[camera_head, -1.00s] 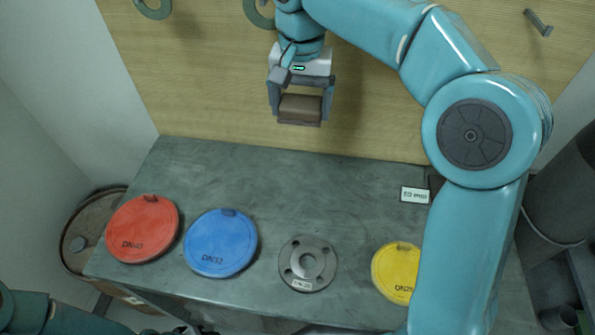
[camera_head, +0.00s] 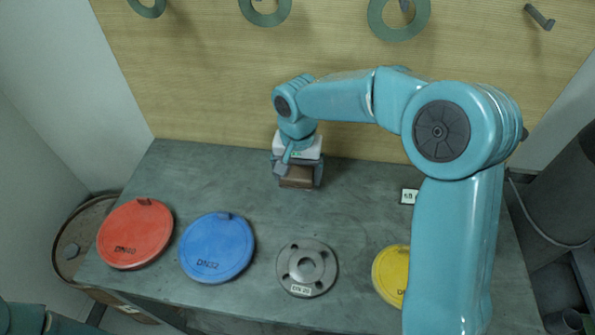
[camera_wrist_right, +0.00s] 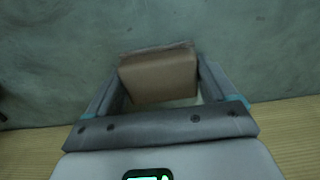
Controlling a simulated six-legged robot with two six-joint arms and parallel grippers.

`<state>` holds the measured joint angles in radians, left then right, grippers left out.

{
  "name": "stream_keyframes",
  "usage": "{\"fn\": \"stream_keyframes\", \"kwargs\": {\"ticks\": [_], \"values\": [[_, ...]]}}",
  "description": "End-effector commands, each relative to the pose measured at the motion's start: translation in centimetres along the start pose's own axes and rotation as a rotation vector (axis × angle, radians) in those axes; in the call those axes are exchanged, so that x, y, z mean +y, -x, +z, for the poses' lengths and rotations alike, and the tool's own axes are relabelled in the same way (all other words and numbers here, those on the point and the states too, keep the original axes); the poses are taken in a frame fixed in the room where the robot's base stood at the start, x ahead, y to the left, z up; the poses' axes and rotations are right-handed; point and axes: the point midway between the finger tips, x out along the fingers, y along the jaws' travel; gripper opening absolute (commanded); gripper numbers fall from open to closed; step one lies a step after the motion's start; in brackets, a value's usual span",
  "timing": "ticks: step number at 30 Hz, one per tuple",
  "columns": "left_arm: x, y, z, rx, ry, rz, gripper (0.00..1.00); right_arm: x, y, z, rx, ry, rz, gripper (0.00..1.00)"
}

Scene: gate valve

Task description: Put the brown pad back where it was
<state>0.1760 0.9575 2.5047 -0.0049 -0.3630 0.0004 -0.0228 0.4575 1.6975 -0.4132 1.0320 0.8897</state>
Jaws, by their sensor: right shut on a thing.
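The brown pad (camera_head: 297,178) is a small block between the fingers of my right gripper (camera_head: 297,183), which is shut on it. They are at the back of the grey bench (camera_head: 230,180), close to the wooden back wall. In the right wrist view the pad (camera_wrist_right: 158,76) sits between the two grey fingers, with the bench surface beyond it. I cannot tell whether the pad touches the bench. My left gripper is not in view; only part of a teal arm shows at the lower left.
A red disc (camera_head: 133,236), a blue disc (camera_head: 217,250), a grey flange (camera_head: 306,268) and a yellow disc (camera_head: 389,274) lie along the bench front. A small label (camera_head: 409,196) stands at the back right. Green rings (camera_head: 398,18) hang on the wall. The bench's back left is clear.

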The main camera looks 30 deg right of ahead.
Motion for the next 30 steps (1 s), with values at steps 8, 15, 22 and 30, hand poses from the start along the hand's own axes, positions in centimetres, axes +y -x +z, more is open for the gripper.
{"fn": "stream_keyframes", "kwargs": {"ticks": [8, 15, 22, 30], "values": [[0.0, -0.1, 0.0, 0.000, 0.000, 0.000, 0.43, 0.0, -0.1, 0.0, 0.001, 0.000, -0.001, 0.52], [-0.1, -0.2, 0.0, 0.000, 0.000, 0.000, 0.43, 0.0, -0.4, 0.0, 0.000, 0.000, 0.000, 1.00], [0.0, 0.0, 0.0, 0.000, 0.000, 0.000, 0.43, 0.0, -0.1, 0.0, 0.000, 0.000, 0.000, 1.00], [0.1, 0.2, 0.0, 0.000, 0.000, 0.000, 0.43, -0.1, 4.6, -0.1, 0.004, 0.001, -0.004, 1.00]]}}
